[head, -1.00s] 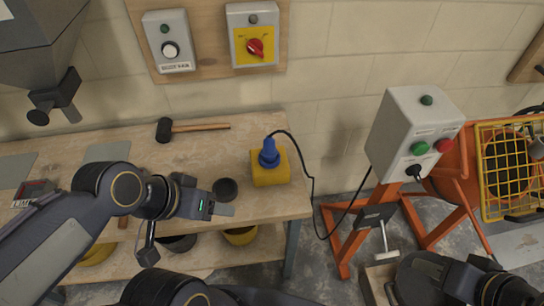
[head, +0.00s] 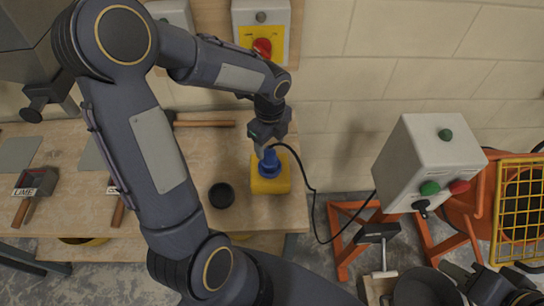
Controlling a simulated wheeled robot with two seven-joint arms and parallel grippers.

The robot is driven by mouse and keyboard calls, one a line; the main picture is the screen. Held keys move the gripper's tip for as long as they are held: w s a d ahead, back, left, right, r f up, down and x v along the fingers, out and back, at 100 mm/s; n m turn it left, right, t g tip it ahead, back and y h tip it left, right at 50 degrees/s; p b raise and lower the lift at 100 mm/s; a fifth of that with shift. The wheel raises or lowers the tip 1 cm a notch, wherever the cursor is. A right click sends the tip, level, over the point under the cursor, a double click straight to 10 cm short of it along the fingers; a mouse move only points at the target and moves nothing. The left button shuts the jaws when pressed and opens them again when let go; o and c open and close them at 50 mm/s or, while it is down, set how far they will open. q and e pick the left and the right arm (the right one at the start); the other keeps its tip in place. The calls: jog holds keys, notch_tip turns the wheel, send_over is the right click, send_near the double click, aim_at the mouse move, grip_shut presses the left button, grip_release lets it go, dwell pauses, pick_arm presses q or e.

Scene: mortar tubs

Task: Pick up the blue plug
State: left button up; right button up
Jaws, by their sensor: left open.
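The blue plug (head: 269,163) stands upright in the top of a yellow box (head: 270,184) on the wooden bench. A black cable runs from the plug to the right. My left gripper (head: 263,148) is open and points down just above the plug, its fingers close to the plug's top. I cannot tell whether the fingers touch it. Part of my right arm (head: 490,284) shows at the bottom right corner; its jaw state cannot be made out.
A black cup (head: 221,195) stands left of the yellow box. A grey control box (head: 425,160) on an orange frame stands right of the bench. The cable hangs between them.

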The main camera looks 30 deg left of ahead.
aim_at(269, 147)
pick_arm(q)
notch_tip(269, 147, down, 5)
jog(key=shift+w+a+f+p, duration=0.1)
jog(key=shift+f+p, duration=0.1)
jog(key=shift+p, duration=0.3)
jog(key=shift+c, duration=0.3)
jog(key=c, duration=1.1)
jog(key=shift+r, duration=0.15)
